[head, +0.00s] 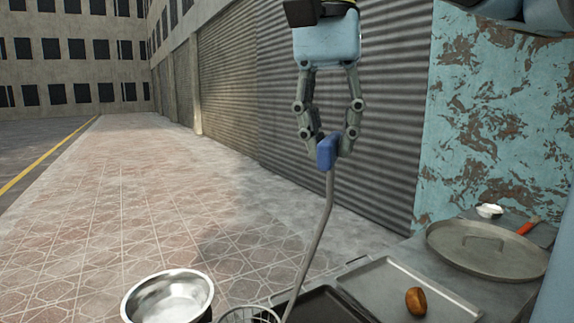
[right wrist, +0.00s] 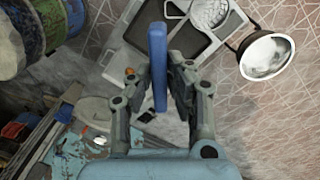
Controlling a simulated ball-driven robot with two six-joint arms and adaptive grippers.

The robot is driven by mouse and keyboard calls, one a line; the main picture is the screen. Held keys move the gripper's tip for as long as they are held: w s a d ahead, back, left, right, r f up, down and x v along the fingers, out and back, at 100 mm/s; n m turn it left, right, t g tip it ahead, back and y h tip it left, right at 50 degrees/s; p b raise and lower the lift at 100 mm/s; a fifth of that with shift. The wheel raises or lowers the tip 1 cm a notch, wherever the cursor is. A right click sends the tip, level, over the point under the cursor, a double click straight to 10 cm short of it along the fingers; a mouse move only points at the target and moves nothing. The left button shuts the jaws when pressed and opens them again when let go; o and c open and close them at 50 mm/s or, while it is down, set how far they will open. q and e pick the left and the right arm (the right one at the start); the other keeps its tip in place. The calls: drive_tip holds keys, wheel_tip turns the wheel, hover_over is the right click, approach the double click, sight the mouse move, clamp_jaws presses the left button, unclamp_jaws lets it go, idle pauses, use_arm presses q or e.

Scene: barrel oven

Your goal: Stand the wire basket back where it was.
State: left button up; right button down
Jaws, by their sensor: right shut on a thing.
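The wire basket (head: 250,316) shows at the bottom edge of the head view, mostly cut off. Its thin grey rod rises to a blue handle (head: 327,152). My right gripper (head: 334,143) is shut on this blue handle and holds it upright. In the right wrist view the blue handle (right wrist: 158,60) stands between the fingers, and the round wire basket (right wrist: 209,12) shows at the top edge, over or by a dark tray. I cannot tell whether the basket touches anything beneath it. My left gripper is not in view.
A metal bowl (head: 168,298) stands left of the basket. To the right are a dark tray (head: 330,306), a grey tray (head: 385,280) with a brown bread-like piece (head: 415,301), a round lid (head: 485,252) and a small white bowl (head: 489,211). Barrels (right wrist: 65,17) show in the wrist view.

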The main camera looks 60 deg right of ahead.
drive_tip(key=shift+w+f+p, duration=0.25)
drive_tip(key=shift+w+p, duration=0.2)
drive_tip(key=shift+w, duration=0.05)
use_arm(q)
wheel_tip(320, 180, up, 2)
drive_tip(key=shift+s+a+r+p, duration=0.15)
drive_tip(key=shift+p, duration=0.15)
use_arm(e)
drive_tip(key=w+a+f, duration=0.2)
drive_tip(key=w+f, duration=0.2)
drive_tip(key=f, duration=0.2)
drive_tip(key=shift+f, duration=0.3)
drive_tip(key=shift+s+f, duration=0.1)
